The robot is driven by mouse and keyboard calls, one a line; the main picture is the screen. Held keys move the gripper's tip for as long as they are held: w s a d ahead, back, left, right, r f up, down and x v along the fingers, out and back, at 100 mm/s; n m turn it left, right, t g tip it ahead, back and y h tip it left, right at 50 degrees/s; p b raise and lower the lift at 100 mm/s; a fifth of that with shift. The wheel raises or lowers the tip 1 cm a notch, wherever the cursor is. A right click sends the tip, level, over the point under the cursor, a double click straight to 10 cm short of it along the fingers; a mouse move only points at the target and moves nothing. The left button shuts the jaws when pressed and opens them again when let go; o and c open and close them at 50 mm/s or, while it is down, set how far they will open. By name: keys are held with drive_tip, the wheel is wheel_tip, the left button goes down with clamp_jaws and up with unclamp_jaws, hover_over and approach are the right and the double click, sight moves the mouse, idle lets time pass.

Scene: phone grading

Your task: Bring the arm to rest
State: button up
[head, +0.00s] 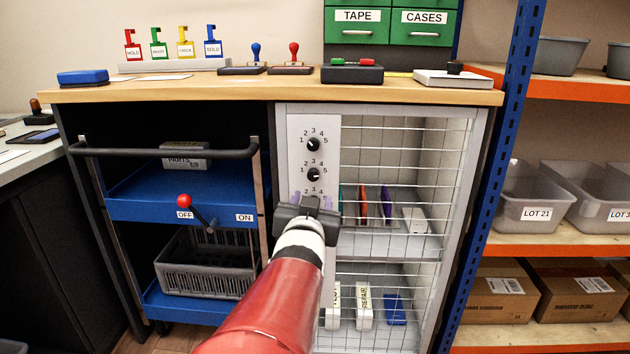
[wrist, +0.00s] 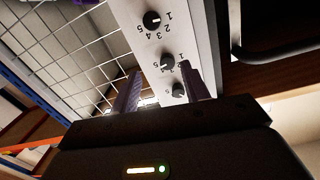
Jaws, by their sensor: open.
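My gripper (head: 309,203) is at the end of my red arm, in front of the white dial panel (head: 296,160) on the workbench front. In the wrist view its two fingers (wrist: 158,88) stand apart with nothing held between them. They straddle the view of the lowest dial (wrist: 179,89); whether they touch it I cannot tell. The top dial (head: 313,144) and middle dial (head: 314,174) show clear in the head view. The lowest dial's knob is hidden behind my gripper there.
A wire-mesh cabinet (head: 431,160) is right of the panel. A blue cart (head: 140,198) with a dark handle bar and a red-knobbed lever (head: 184,201) is left. The bench top (head: 225,90) holds stamps and trays. A blue rack post (head: 506,130) stands at right.

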drive_tip(key=s+d+f+m+g+y+p, duration=0.1)
drive_tip(key=s+d+f+g, duration=0.1)
drive_tip(key=d+f+g, duration=0.45)
drive_tip(key=s+d+f+g+y+p, duration=0.2)
drive_tip(key=d+f+g, duration=0.15)
drive_tip(key=f, duration=0.55)
drive_tip(key=s+d+r+n+p, duration=0.1)
drive_tip(key=s+r, duration=0.3)
drive_tip(key=s, duration=0.4)
drive_tip(key=s+d+r+n+g+h+p, duration=0.1)
drive_tip(key=s+d+r, duration=0.2)
drive_tip(key=s, duration=0.5)
drive_tip(key=s+d+r+n+g+p, duration=0.1)
drive_tip(key=s+d+r, duration=0.3)
drive_tip(key=s, duration=0.4)
drive_tip(key=shift+r+h+p, duration=0.3)
drive_tip(key=shift+h+p, duration=0.1)
drive_tip(key=shift+p, duration=0.05)
